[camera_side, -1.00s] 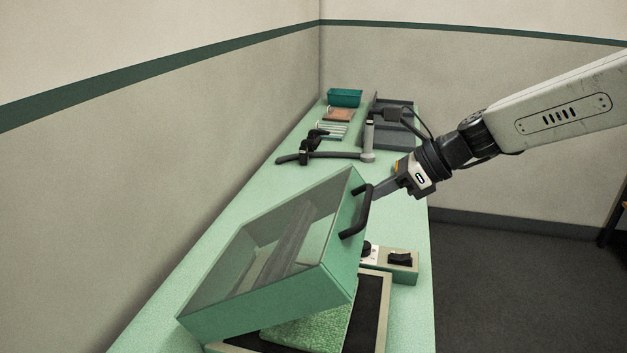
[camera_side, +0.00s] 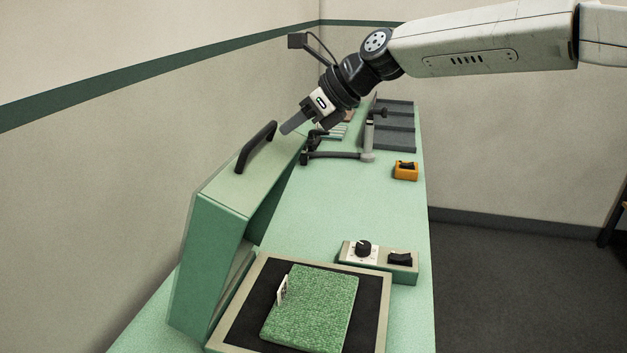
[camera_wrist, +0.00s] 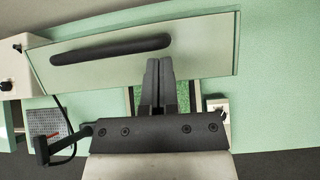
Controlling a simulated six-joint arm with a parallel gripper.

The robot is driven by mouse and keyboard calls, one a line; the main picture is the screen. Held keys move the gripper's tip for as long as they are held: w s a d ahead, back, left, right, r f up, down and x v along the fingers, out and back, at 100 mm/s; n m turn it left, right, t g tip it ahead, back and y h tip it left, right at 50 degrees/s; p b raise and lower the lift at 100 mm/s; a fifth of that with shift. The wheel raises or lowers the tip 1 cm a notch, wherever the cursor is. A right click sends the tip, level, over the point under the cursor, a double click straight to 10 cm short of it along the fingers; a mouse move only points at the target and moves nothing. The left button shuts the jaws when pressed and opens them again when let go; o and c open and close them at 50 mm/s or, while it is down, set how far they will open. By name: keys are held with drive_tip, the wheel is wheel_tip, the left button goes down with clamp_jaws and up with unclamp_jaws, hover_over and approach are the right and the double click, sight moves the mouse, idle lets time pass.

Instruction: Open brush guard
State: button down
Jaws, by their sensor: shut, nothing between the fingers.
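The brush guard (camera_side: 205,262) is a green box-like cover, tilted far up and back toward the left wall in the side view. Its black bar handle (camera_side: 256,147) is on its upper face. My gripper (camera_side: 285,131) is shut and empty, with its fingertips close to the far end of the handle. In the wrist view the handle (camera_wrist: 110,47) lies beyond my fingers (camera_wrist: 158,62), and a gap shows between them. I cannot tell whether the fingers touch the guard panel (camera_wrist: 205,45).
A green tufted pad (camera_side: 312,308) lies uncovered on a black framed bed (camera_side: 365,310). A control box (camera_side: 378,261) with a knob and switch stands behind it. An orange switch box (camera_side: 406,170), a grey clamp arm (camera_side: 340,156) and grey trays (camera_side: 393,125) are farther back.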

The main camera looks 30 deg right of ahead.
drive_tip(key=w+a, duration=0.1)
drive_tip(key=w+a+r, duration=0.1)
drive_tip(key=w+a, duration=0.3)
drive_tip(key=shift+w+a+r, duration=0.15)
drive_tip(key=shift+r, duration=0.25)
drive_tip(key=w+a, duration=0.5)
drive_tip(key=shift+w+a+r, duration=0.15)
drive_tip(key=shift+w+a, duration=0.2)
drive_tip(key=shift+a, duration=0.05)
idle(0.5)
drive_tip(key=shift+r, duration=0.15)
idle(0.3)
drive_tip(key=v, duration=0.7)
drive_tip(key=shift+s+d, duration=0.2)
drive_tip(key=shift+d, duration=0.1)
